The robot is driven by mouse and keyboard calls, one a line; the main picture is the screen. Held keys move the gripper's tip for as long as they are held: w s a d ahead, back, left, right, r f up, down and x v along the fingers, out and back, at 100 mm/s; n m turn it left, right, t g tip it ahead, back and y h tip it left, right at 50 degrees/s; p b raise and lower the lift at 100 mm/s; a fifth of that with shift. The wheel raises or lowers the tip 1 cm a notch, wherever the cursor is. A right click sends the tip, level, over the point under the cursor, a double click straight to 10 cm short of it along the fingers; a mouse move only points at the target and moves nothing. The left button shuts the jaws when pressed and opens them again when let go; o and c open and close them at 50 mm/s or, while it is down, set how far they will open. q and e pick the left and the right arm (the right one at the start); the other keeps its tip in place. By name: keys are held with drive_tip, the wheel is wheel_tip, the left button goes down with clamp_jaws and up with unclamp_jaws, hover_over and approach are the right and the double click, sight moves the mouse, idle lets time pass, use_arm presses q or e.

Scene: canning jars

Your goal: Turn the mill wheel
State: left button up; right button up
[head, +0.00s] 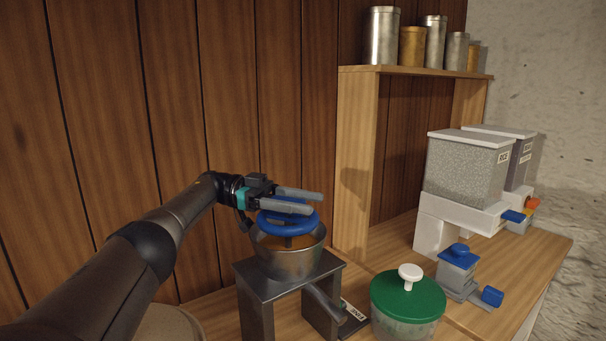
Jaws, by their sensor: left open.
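The mill wheel is a blue ring (304,223) lying flat above a metal bowl-shaped hopper (289,262). The hopper sits on a dark grey stand (256,279) with a chute below it. My left gripper (312,202) is right over the wheel, its two grey fingers pointing right and spread apart. The fingers hide the far part of the wheel. I cannot tell whether they touch it. My right gripper is not in view.
A jar with a green lid and white knob (409,292) stands right of the mill. A small blue-topped device (457,264) and white-based dispensers (463,170) stand farther right. A wooden shelf (357,165) with metal canisters (382,36) rises behind.

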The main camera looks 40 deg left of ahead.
use_arm(q)
drive_tip(key=shift+r, duration=0.15)
wheel_tip(320, 180, up, 20)
drive_tip(key=p, duration=0.5)
drive_tip(key=shift+p, duration=0.35)
drive_tip(key=shift+o, duration=0.4)
